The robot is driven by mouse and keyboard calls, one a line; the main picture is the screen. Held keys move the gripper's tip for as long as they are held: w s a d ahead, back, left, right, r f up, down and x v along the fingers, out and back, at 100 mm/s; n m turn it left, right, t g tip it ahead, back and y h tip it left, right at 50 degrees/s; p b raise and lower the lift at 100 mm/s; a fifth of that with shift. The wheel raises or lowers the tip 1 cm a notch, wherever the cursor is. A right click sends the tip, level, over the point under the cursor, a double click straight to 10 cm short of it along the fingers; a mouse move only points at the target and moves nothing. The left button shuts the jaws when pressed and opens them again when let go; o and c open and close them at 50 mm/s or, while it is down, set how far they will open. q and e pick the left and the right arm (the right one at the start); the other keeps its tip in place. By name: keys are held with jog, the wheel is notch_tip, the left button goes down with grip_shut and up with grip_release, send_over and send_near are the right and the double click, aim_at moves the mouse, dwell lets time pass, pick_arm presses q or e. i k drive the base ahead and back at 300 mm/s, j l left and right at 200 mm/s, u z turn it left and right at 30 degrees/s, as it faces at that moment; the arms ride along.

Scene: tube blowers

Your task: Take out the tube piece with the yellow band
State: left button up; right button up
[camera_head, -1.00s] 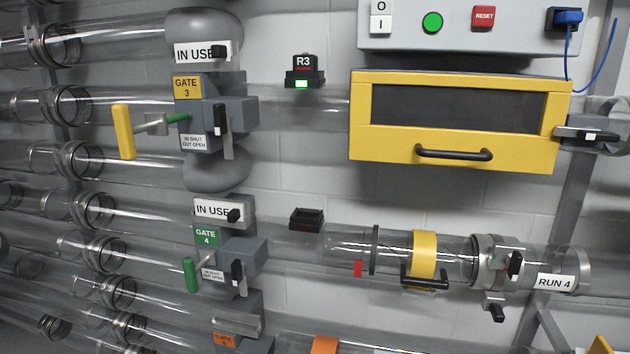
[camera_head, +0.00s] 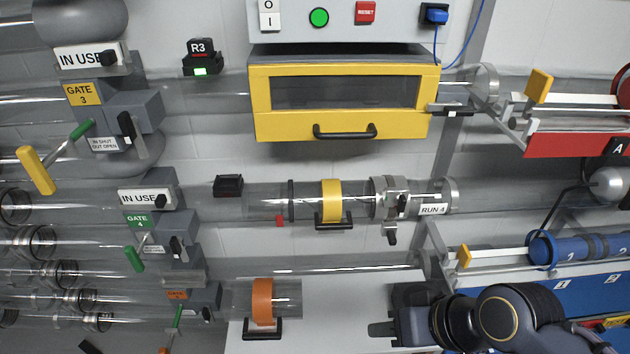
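The tube piece with the yellow band (camera_head: 332,187) lies in line in the clear RUN 4 tube, left of centre height. A black handle (camera_head: 333,222) hangs under its band. A dark ring (camera_head: 291,200) is at its left and a metal clamp collar (camera_head: 388,198) with a black knob is at its right. My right gripper (camera_head: 384,330) is at the bottom, below and right of the piece and apart from it. It points left; I cannot tell whether its fingers are open or shut. My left gripper is out of view.
A tube piece with an orange band (camera_head: 263,302) is below, left of my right gripper. A yellow-framed box (camera_head: 345,128) is above. A rack with blue carriers (camera_head: 575,249) stands right.

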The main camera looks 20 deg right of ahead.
aim_at(329, 202)
jog(key=k+j, duration=0.1)
jog(key=j, duration=0.15)
jog(key=j+z, duration=0.15)
jog(key=j, duration=0.15)
jog(key=i+j+z, duration=0.15)
jog(key=j, duration=0.5)
jog(key=j+z, duration=0.15)
jog(key=j, duration=0.5)
jog(key=i+j+z, duration=0.15)
jog(key=i, duration=0.4)
